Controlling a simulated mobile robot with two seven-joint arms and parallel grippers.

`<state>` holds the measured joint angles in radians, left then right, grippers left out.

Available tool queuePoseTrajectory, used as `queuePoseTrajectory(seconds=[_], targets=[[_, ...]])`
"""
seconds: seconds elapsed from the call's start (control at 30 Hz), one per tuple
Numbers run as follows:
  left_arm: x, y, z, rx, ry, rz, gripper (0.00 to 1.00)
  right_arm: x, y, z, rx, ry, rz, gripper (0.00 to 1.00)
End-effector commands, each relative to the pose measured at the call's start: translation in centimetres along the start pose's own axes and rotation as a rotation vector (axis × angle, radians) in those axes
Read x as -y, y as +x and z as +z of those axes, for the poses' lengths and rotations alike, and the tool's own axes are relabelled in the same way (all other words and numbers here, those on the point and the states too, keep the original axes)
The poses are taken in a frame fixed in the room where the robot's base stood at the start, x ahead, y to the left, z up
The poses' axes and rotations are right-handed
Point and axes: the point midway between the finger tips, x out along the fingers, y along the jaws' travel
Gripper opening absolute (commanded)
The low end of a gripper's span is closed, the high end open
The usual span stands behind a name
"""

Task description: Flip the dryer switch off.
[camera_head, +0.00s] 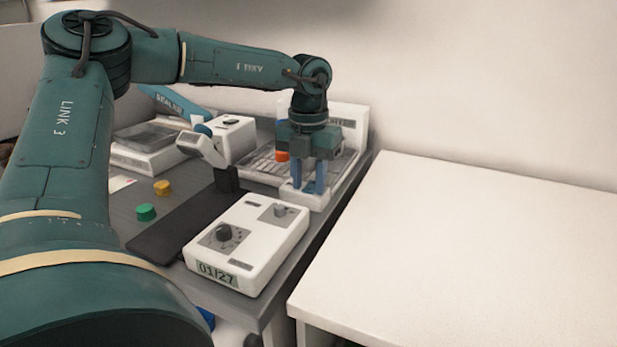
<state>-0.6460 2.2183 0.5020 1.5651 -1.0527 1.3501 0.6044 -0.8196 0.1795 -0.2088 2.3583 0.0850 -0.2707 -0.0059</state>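My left gripper (308,187) points straight down over the front part of a white unit with a ribbed bed and a raised back (353,128). Its two blue fingers are apart, with a gap between them, and I see nothing clearly held. The fingertips are at or just above the unit's front ledge; I cannot tell if they touch. This unit may be the dryer, but its label is partly covered by the gripper. No switch shows clearly; it may be hidden behind the fingers. An orange-red part (282,156) shows just left of the gripper. My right gripper is out of view.
A microscope-like white device (232,139), a dark mat (165,240), a green cap (146,212) and a yellow cap (162,187) are to the left. The white table (480,250) at right is bare.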

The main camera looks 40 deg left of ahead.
Motion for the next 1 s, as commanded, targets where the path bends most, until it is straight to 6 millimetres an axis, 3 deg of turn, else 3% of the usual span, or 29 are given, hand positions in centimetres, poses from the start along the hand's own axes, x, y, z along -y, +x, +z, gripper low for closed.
queuePoseTrajectory(seconds=[0.4, 0.6, 0.7, 1.0], targets=[[0.0, 0.0, 0.0, 0.000, 0.000, 0.001, 0.00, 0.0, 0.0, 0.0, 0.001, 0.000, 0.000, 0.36], [-0.1, -0.6, 0.3, -0.064, -0.003, 0.009, 0.00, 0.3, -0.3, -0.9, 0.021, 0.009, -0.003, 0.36], [-0.1, -0.7, 0.5, -0.141, -0.004, 0.010, 0.00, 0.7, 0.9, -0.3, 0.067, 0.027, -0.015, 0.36], [-0.1, -0.4, 0.9, -0.260, -0.001, 0.003, 0.00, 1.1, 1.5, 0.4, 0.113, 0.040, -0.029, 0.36]])
